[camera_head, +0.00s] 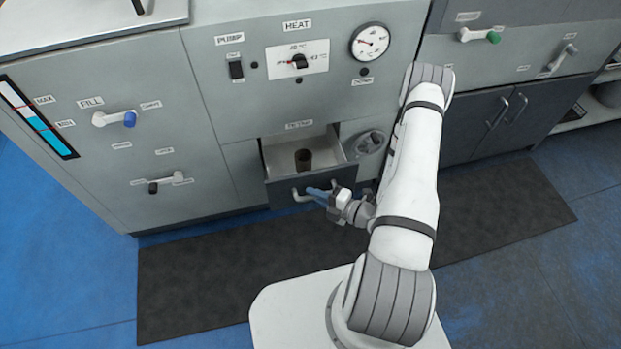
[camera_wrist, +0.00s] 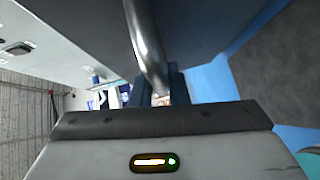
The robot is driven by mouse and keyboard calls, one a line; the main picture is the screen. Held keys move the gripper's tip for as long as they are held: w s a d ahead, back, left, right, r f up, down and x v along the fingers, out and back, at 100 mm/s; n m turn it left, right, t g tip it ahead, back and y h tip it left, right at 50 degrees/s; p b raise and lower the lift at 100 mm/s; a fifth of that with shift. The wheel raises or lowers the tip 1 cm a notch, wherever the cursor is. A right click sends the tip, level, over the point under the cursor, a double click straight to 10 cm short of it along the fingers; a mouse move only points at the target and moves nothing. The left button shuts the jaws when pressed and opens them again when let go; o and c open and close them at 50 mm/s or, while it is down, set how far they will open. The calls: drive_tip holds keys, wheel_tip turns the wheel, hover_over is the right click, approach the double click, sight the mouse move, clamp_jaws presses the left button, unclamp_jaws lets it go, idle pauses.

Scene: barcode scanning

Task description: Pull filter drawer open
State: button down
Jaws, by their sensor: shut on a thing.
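The filter drawer (camera_head: 283,186) stands pulled out of the grey machine front, so its light inside shows. A dark brown cylinder (camera_head: 303,160) stands inside it. My gripper (camera_head: 318,194) is at the drawer's front, with its blue fingers shut on the drawer handle (camera_head: 298,195). In the wrist view the metal handle bar (camera_wrist: 147,42) runs down between my gripper's fingers (camera_wrist: 160,85). The fingers hide part of the handle.
The machine front has a pump switch (camera_head: 236,69), a heat knob (camera_head: 299,62) and a round gauge (camera_head: 370,42) above the drawer. A round grey fitting (camera_head: 370,142) is right of the drawer. A dark mat (camera_head: 210,275) lies on the blue floor.

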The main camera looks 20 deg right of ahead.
drive_tip(key=shift+s, duration=1.35)
drive_tip(key=c, duration=1.4)
unclamp_jaws()
drive_tip(key=shift+s+d, duration=0.1)
drive_tip(key=p+v, duration=0.1)
drive_tip(key=v, duration=0.6)
drive_tip(key=shift+s+d, duration=0.2)
drive_tip(key=shift+s, duration=0.05)
